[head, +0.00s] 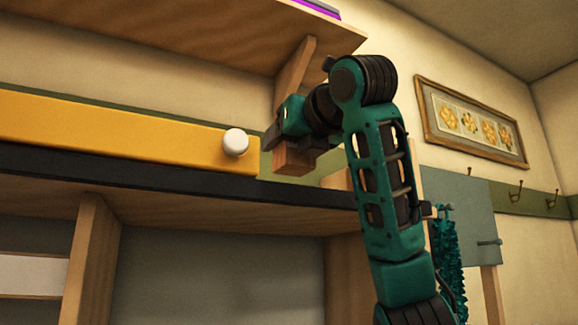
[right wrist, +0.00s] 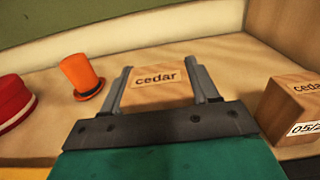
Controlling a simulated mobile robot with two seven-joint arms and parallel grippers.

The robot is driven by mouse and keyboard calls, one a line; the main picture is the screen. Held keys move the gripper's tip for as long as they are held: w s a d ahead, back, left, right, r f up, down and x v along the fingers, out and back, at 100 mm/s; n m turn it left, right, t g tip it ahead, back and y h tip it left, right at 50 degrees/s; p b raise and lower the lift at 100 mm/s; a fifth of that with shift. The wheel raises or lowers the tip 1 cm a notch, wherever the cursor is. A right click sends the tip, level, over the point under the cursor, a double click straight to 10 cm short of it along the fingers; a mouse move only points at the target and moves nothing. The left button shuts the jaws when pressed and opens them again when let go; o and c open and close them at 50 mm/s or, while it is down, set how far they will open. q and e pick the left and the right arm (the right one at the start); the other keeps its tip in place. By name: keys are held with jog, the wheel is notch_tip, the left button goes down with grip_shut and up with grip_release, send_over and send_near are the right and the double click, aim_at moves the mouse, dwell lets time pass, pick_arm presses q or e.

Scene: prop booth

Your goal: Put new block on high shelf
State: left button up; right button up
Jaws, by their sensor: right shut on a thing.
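My right gripper (head: 282,146) is shut on a wooden block (head: 293,159) beside the right end of a yellow panel. In the right wrist view, my gripper (right wrist: 162,70) has one finger on each side of the block (right wrist: 160,92), whose face reads "cedar". I cannot tell whether the held block touches the surface below it. A second cedar block (right wrist: 292,108) with a white date label, partly cut off, sits to the right. The high shelf (head: 150,32) is a wooden board above the gripper, with a wooden bracket under it. My left gripper is out of view.
An orange hat (right wrist: 80,77) and a red hat (right wrist: 14,102) stand left of the gripper on a wooden surface (right wrist: 50,146). The yellow panel (head: 110,128) has a white knob (head: 236,142). A purple thing (head: 318,8) lies on the high shelf. A framed picture (head: 470,122) hangs right.

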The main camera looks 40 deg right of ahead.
aim_at(289, 174)
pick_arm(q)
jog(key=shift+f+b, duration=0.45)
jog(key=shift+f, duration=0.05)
pick_arm(e)
jog(key=shift+f, duration=1.9)
